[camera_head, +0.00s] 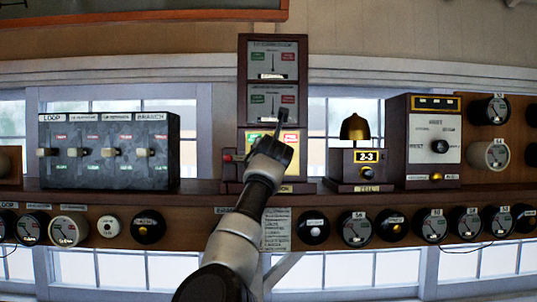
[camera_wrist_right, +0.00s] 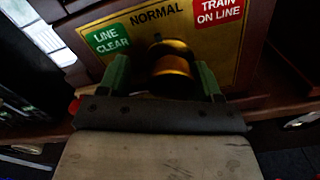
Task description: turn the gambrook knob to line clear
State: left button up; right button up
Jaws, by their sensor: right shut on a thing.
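The brass knob (camera_wrist_right: 172,65) sits between the green fingers of my right gripper (camera_wrist_right: 163,74), which is shut on it. Its yellow plate (camera_wrist_right: 155,36) carries a green LINE CLEAR label (camera_wrist_right: 109,39) at left, NORMAL in the middle and a red TRAIN ON LINE label (camera_wrist_right: 218,11) at right. I cannot tell which label the knob points to. In the head view my right gripper (camera_head: 279,133) covers the knob on the tall dark wooden instrument (camera_head: 243,75). The nameplate below is too small to read. My left gripper is out of view.
Left on the shelf (camera_head: 205,185) stands a dark lever box (camera_head: 110,125) with several switches. Right of the instrument are a brass bell (camera_head: 355,127) on a box marked 2-3 and a dial cabinet (camera_head: 433,135). Round gauges line the panel below. A small red part (camera_head: 227,156) sits beside my gripper.

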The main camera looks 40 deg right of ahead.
jog(key=shift+s+d, duration=0.2)
jog(key=shift+d, duration=0.1)
